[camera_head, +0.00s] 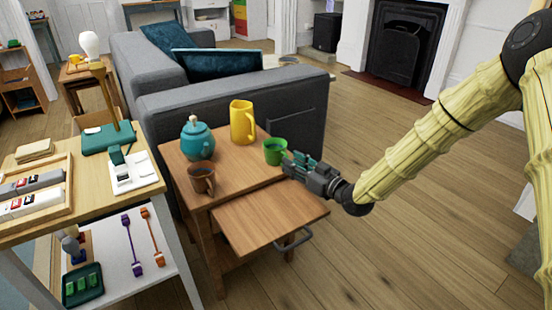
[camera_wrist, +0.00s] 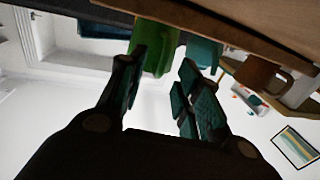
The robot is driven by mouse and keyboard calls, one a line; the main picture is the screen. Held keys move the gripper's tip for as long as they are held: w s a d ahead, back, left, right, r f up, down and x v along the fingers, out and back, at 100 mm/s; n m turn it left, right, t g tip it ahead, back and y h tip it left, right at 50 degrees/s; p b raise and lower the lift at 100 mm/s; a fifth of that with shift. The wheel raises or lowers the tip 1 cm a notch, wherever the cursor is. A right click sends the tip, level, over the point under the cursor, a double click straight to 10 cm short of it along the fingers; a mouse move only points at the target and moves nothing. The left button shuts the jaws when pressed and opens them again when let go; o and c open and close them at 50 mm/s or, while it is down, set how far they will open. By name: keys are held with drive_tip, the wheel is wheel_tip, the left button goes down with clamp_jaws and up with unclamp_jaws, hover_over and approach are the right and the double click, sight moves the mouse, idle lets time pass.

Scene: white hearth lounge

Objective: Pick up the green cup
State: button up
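The green cup (camera_head: 274,151) stands upright near the right edge of the small wooden side table (camera_head: 228,178). My gripper (camera_head: 290,158) is level with the cup at its right side, fingers pointing at it. In the wrist view the picture is upside down, and the green cup (camera_wrist: 152,50) shows just beyond and between the fingers of my gripper (camera_wrist: 163,68). The fingers are spread apart with nothing held. I cannot tell whether a fingertip touches the cup.
A yellow pitcher (camera_head: 242,122), a teal teapot (camera_head: 197,139) and a brown mug (camera_head: 201,178) stand on the same table. A pulled-out wooden leaf (camera_head: 270,215) with a handle is below. A grey sofa (camera_head: 235,90) is behind. Open floor lies to the right.

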sight(278, 155)
drive_tip(key=shift+w+a+f+b, duration=0.2)
drive_tip(key=shift+w+a+f, duration=0.05)
drive_tip(key=shift+w+a, duration=0.2)
drive_tip(key=shift+w+a+f+b, duration=0.2)
drive_tip(key=shift+w+a, duration=0.15)
drive_tip(key=shift+a, duration=0.1)
drive_tip(key=shift+w+a+r, duration=0.2)
drive_tip(key=shift+w+a, duration=0.05)
clamp_jaws()
